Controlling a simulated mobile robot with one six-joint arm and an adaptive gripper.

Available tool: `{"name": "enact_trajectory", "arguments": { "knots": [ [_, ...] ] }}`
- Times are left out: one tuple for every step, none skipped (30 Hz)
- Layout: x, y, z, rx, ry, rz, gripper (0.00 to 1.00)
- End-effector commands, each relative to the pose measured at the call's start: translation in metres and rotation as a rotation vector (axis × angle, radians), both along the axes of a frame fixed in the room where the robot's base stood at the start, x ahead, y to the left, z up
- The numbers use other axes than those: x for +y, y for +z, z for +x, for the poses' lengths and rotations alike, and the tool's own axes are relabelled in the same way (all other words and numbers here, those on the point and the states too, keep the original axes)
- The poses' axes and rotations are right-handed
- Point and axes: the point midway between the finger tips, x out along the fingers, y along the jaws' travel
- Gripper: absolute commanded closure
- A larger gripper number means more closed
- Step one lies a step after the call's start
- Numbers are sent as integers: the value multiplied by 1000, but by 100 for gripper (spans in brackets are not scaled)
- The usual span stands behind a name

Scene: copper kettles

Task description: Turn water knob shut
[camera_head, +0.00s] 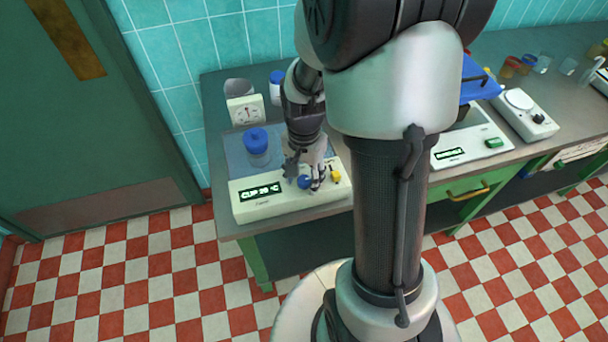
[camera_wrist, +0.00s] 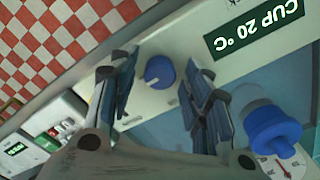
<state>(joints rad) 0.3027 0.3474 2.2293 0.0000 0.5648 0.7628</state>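The blue water knob (camera_head: 304,182) is on the front of a white appliance (camera_head: 262,208) whose display reads CUP 20 °C. My gripper (camera_head: 306,178) is open and empty, pointing down at the knob. It also shows in the wrist view (camera_wrist: 162,70). A clear vessel with a blue lid (camera_head: 257,141) stands on the appliance, left of my gripper. Whether the fingertips reach down around the knob is hard to tell.
A yellow part (camera_head: 335,176) sits right beside the blue knob. A dial gauge (camera_head: 245,110) and a blue-capped jar (camera_head: 277,88) stand behind. Another white device (camera_head: 470,145) is further right on the counter. The tiled floor in front is clear.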

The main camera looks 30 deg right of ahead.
Motion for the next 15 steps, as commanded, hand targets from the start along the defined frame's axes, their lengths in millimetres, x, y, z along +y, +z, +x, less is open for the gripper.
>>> {"name": "enact_trajectory", "arguments": {
  "knots": [
    [0,0,0,0,0,0,61],
    [0,0,0,0,0,0,63],
    [0,0,0,0,0,0,66],
    [0,0,0,0,0,0,68],
    [0,0,0,0,0,0,70],
    [0,0,0,0,0,0,73],
    [0,0,0,0,0,0,75],
    [0,0,0,0,0,0,77],
    [0,0,0,0,0,0,79],
    [0,0,0,0,0,0,81],
    [0,0,0,0,0,0,83],
    [0,0,0,0,0,0,86],
    [0,0,0,0,0,0,88],
    [0,0,0,0,0,0,90],
    [0,0,0,0,0,0,93]
  ]
}}
